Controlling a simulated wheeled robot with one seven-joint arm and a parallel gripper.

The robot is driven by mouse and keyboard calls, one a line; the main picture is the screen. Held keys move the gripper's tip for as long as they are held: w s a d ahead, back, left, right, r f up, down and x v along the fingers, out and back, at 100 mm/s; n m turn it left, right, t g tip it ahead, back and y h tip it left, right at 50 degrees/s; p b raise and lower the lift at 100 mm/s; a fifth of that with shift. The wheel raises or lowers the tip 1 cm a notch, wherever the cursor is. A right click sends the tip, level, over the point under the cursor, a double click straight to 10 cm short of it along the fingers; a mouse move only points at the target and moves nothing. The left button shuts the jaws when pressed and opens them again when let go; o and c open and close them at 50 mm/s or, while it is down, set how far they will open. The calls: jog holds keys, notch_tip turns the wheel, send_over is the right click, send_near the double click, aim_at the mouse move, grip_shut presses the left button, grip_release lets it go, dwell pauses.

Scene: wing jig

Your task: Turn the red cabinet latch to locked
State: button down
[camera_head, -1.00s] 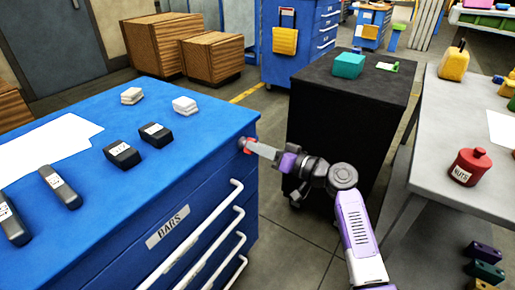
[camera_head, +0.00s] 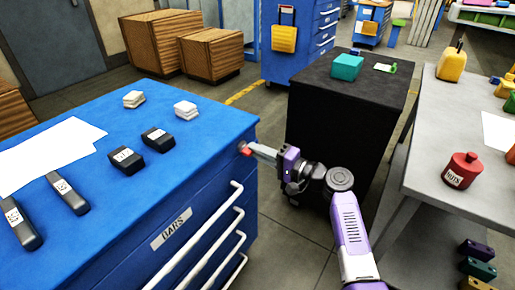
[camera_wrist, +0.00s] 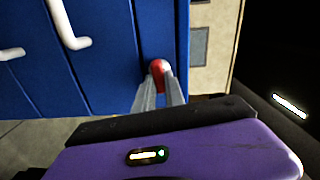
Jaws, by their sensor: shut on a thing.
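The red latch (camera_head: 244,148) sits near the top right corner of the blue cabinet (camera_head: 205,170), on its drawer side. My gripper (camera_head: 252,149) reaches it from the right, and its fingers are shut on the latch. In the wrist view the red latch (camera_wrist: 158,72) shows between the tips of my two grey fingers (camera_wrist: 160,80), against the blue cabinet face (camera_wrist: 110,60). The fingers hide part of the latch, so I cannot tell its exact turn position.
White drawer handles (camera_head: 215,235) stick out below the latch. A black cabinet (camera_head: 345,110) stands close behind my arm. A grey table (camera_head: 440,190) with a red canister (camera_head: 461,170) is at the right. Open floor (camera_head: 290,245) lies between cabinet and table.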

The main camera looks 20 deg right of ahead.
jog(key=shift+f+m+p, duration=0.1)
jog(key=shift+m+p, duration=0.2)
jog(key=shift+m, duration=0.5)
jog(key=c, duration=1.4)
grip_release()
jog(key=shift+d, duration=0.1)
jog(key=v, duration=0.7)
jog(key=shift+s+d+p, duration=0.2)
jog(key=shift+s+p, duration=0.1)
jog(key=shift+s, duration=0.05)
